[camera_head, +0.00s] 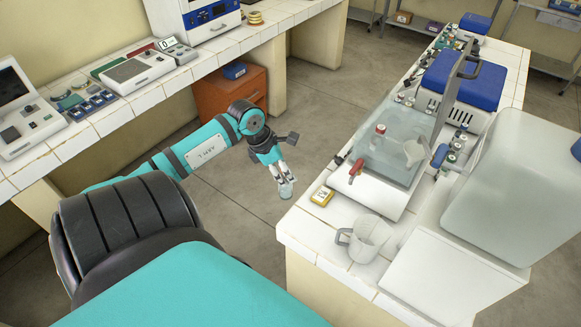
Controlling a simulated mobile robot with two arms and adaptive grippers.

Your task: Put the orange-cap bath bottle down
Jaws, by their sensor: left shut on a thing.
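My left gripper (280,175) is shut on a small pale, see-through bottle (287,190). The fingers cover its top, so I cannot see the cap colour. The bottle hangs over the floor in the gap between the two counters, just left of the right counter's (307,235) front corner and apart from it. My right gripper is not in view.
Bare tiles show near the counter's left edge. An orange cabinet (222,95) stands under the left counter.

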